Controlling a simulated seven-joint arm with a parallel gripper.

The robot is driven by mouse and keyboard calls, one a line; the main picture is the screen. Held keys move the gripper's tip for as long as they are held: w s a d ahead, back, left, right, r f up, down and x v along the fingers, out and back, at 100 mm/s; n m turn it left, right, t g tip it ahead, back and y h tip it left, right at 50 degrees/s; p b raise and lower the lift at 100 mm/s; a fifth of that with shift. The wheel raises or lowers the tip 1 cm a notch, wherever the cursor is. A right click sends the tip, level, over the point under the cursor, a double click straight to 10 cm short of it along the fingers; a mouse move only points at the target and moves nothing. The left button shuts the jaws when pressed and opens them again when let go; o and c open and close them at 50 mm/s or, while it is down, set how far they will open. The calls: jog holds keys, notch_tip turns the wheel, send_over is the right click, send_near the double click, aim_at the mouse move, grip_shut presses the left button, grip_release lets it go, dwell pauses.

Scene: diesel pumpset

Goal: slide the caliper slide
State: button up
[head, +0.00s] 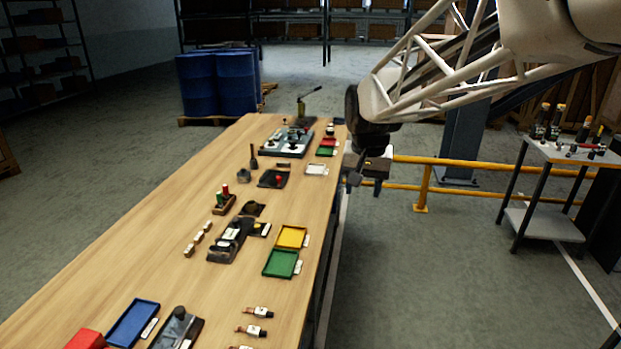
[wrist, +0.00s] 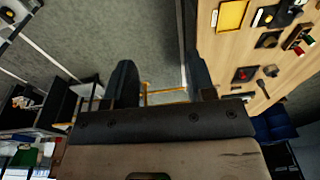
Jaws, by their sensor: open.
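My gripper (head: 363,188) hangs beyond the right edge of the long wooden table, over the floor. In the wrist view its two dark fingers (wrist: 160,68) stand wide apart with nothing between them. I cannot single out the caliper slide for certain. Several small devices stand on the table, among them a dark fixture with white labels (head: 228,240) at mid-table and a dark plate with a red knob (head: 273,179) farther back. The gripper touches none of them.
The wooden table (head: 160,215) also bears a yellow tray (head: 291,237), a green tray (head: 281,263) and a blue tray (head: 132,323). A yellow rail (head: 470,164) runs behind my gripper. Blue drums (head: 198,85) stand behind the table. A small side table (head: 565,152) is at right.

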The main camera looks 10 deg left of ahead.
jog(key=w+a+f, duration=0.3)
jog(key=w+a, duration=0.4)
jog(key=a, duration=0.3)
jog(key=g, duration=0.1)
send_over(235, 220)
notch_tip(235, 220, down, 15)
jog(key=shift+r, duration=0.1)
jog(key=shift+f, duration=0.2)
jog(key=shift+f, duration=3.75)
grip_shut()
